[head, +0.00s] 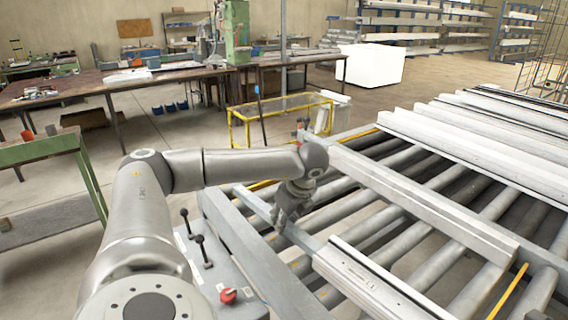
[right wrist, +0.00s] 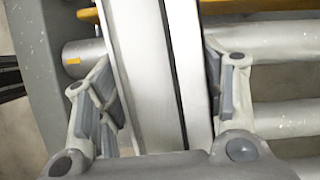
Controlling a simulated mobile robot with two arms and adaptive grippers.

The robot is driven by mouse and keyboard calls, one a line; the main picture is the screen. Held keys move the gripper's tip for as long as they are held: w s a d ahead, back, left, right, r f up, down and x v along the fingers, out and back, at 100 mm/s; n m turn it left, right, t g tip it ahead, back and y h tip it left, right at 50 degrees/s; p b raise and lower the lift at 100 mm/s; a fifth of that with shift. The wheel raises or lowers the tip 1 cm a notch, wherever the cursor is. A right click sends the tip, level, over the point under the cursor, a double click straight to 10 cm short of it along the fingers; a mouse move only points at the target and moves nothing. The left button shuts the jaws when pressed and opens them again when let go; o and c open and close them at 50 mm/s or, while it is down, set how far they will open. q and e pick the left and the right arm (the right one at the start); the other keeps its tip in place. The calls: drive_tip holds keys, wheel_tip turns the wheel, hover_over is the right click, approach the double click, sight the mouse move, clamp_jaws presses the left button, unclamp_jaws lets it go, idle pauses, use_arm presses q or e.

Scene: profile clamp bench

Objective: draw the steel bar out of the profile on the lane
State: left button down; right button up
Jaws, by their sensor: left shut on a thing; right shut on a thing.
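The steel bar (head: 255,205) is a flat grey strip over the rollers at the left of the lane. Its near end meets the end of the white profile (head: 365,283); how far it reaches inside is hidden. My left gripper (head: 281,218) is shut on the bar, a short way beyond the profile's end. In the right wrist view the profile (right wrist: 150,85), pale with a dark groove, runs between the fingers of my right gripper (right wrist: 162,95), which is shut on it. My right gripper does not show in the head view.
A long grey beam (head: 420,195) lies across the rollers to the right, with more white profiles (head: 480,150) beyond. A control box with levers and a red button (head: 228,296) stands left of the lane. A yellow frame (head: 280,105) stands behind it.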

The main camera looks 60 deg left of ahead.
sight(258, 201)
use_arm(q)
drive_tip(key=shift+s+a, duration=0.15)
drive_tip(key=shift+a, duration=1.65)
drive_tip(key=shift+s+a, duration=0.2)
drive_tip(key=shift+a, duration=1.65)
drive_tip(key=shift+s+a, duration=0.15)
drive_tip(key=shift+a, duration=1.65)
drive_tip(key=c, duration=1.1)
unclamp_jaws()
drive_tip(key=v, duration=1.2)
